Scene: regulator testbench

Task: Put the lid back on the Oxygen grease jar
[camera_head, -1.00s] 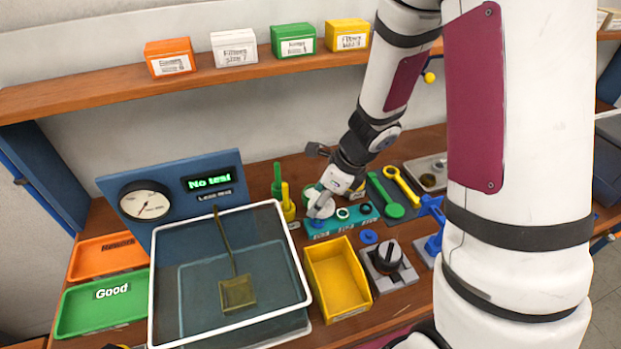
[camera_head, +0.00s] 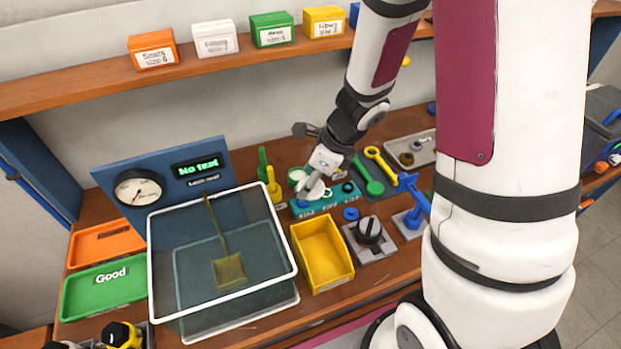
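My gripper (camera_head: 312,190) is low over the bench, at the left end of a teal strip (camera_head: 333,199) that holds small rings. A small white, green-edged round thing (camera_head: 297,175) stands just behind and left of my gripper and is partly hidden by it. It may be the Oxygen grease jar, but no label is readable. I cannot make out the lid. The fingertips are too small and covered to tell whether they are open or shut, or hold anything.
A clear water tank (camera_head: 160,270) with a white rim stands at left front. A yellow bin (camera_head: 322,255) and a grey fixture with a black knob (camera_head: 369,231) stand in front of the teal strip. Green and yellow tools (camera_head: 269,180) stand left of my gripper. A blue stand (camera_head: 413,215) is at right.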

